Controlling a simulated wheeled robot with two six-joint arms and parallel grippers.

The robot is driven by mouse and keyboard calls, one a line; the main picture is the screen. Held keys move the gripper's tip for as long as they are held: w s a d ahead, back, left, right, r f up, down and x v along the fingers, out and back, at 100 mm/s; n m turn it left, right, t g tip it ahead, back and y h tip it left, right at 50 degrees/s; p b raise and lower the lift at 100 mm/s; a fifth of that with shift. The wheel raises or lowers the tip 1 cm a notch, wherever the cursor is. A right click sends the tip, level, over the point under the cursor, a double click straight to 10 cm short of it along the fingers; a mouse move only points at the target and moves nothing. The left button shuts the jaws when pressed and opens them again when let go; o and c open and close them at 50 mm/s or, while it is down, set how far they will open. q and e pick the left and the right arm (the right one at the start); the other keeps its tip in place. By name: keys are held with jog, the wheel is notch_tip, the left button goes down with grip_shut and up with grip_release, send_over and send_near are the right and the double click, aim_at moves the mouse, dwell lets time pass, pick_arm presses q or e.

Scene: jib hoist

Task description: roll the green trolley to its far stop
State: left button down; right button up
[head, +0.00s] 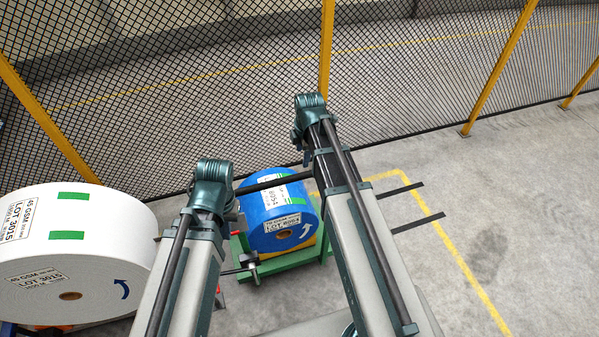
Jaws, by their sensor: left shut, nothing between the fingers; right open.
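The green trolley (321,248) stands on the floor near the middle of the head view and carries a blue roll (257,208) with white labels. My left arm crosses the picture just left of the trolley. My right arm passes over the trolley's right side and hides part of it. I cannot make out either gripper's fingers; the arm links cover that area. A dark bar (272,183) spans across the top of the blue roll between my two arms. A small dark fitting (247,264) shows at the trolley's left front corner; I cannot tell what it is.
A large white roll (75,245) stands at the left, close to my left arm. A mesh fence (210,90) with yellow posts runs behind the trolley. Two dark strips (418,222) and a yellow line (462,265) lie right of the trolley, where the floor is open.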

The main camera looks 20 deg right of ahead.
aim_at(300, 175)
jog(key=w+f+b, duration=0.1)
jog(key=f+b, duration=0.7)
jog(key=f, duration=0.1)
jog(key=w+f+b, duration=0.1)
jog(key=f+b, duration=0.3)
jog(key=b, duration=0.1)
jog(key=shift+w+f, duration=0.25)
jog(key=shift+w, duration=0.1)
grip_shut()
dwell(1.0)
